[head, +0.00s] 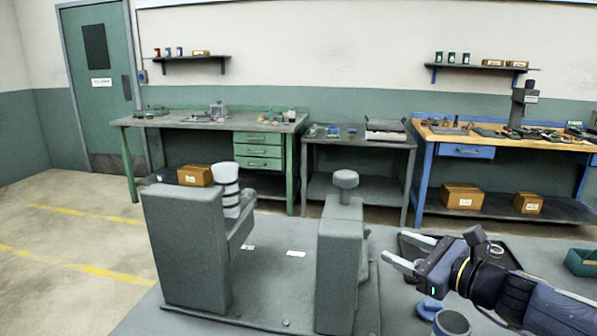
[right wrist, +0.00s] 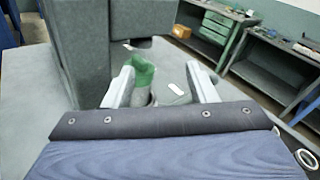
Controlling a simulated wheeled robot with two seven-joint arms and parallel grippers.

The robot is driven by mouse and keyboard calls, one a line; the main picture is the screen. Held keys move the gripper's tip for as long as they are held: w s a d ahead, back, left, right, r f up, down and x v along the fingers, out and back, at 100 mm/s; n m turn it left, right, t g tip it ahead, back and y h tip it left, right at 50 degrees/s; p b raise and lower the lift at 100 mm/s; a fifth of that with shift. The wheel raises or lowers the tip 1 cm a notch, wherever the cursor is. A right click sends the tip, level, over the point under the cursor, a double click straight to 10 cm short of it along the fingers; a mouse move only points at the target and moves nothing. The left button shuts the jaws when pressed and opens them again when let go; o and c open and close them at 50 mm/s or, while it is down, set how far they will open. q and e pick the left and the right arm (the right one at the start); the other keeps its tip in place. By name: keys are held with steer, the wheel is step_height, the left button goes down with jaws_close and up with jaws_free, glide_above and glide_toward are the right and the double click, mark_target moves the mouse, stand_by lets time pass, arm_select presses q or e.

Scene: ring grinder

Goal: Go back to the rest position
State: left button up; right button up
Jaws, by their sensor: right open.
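My right gripper (head: 397,251) is at the right of the head view, above the grey work table, with its fingers pointing left toward the grey grinder machine (head: 340,265). Its two fingers are apart, with no object gripped in the head view. In the right wrist view, the open fingers (right wrist: 160,78) stand either side of a green rounded piece (right wrist: 143,72) near the machine; whether they touch it is unclear. A white banded cylinder (head: 230,190) sits by the machine's left block (head: 185,250). My left gripper does not show.
A blue ring (head: 428,309) and a grey cup (head: 452,323) are below my right gripper. A dark tray lies partly hidden behind it. A green bin (head: 582,262) is at the far right. Workbenches (head: 200,124) line the wall. White labels (head: 296,254) lie between the machine's blocks.

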steer(key=s+a+n+g+h+p, duration=0.1)
steer(key=s+a+n+g+p, duration=0.15)
steer(key=s+n, duration=0.55)
steer(key=s+a+n+g+h+p, duration=0.1)
steer(key=s+a+n+g+p, duration=0.15)
steer(key=s+n, duration=0.55)
steer(key=s+d+f+n+g+h+p, duration=0.1)
steer(key=s+d+f+n+h+p, duration=0.1)
steer(key=s, duration=0.4)
steer(key=s+d+f+n+g+h+p, duration=0.1)
steer(key=s+d+f+n+h+p, duration=0.1)
steer(key=s, duration=0.5)
step_height(320, 180, down, 2)
steer(key=d+n, duration=0.1)
steer(key=n, duration=0.2)
steer(key=shift+s+d+n+g+h, duration=0.25)
steer(key=shift+s+n+g+h, duration=0.05)
steer(key=shift+h, duration=0.1)
